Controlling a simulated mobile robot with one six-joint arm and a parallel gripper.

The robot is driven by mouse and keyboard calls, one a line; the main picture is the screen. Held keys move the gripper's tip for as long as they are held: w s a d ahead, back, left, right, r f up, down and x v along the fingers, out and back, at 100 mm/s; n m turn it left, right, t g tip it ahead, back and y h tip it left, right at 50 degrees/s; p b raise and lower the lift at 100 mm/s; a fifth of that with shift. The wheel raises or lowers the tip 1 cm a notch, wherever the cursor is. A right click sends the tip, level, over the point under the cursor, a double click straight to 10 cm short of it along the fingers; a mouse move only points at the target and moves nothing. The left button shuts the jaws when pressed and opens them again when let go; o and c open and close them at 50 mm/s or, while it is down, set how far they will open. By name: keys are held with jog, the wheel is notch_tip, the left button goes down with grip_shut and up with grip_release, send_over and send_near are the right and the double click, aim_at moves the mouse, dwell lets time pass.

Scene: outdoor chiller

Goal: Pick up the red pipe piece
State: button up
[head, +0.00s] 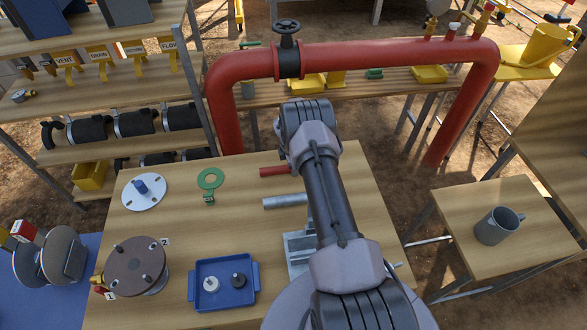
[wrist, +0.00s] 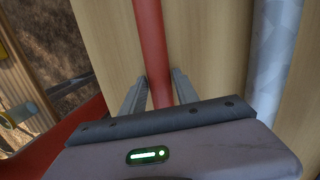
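The red pipe piece (head: 273,171) lies on the wooden table, its right end hidden behind my arm in the head view. In the wrist view the red pipe piece (wrist: 152,40) runs up the picture between the two fingers of my gripper (wrist: 160,82). One finger is on each side of it, with the tips very close to its sides. I cannot tell whether they touch it. In the head view my gripper is hidden behind my own arm.
A grey pipe (head: 285,202) lies beside the red piece and shows at right in the wrist view (wrist: 274,50). A green ring (head: 210,179), a white flange (head: 144,192) and a blue tray (head: 223,303) are further left. A large red pipe arch (head: 390,54) stands behind the table.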

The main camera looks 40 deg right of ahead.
grip_shut()
jog(key=shift+r, duration=0.1)
dwell(1.2)
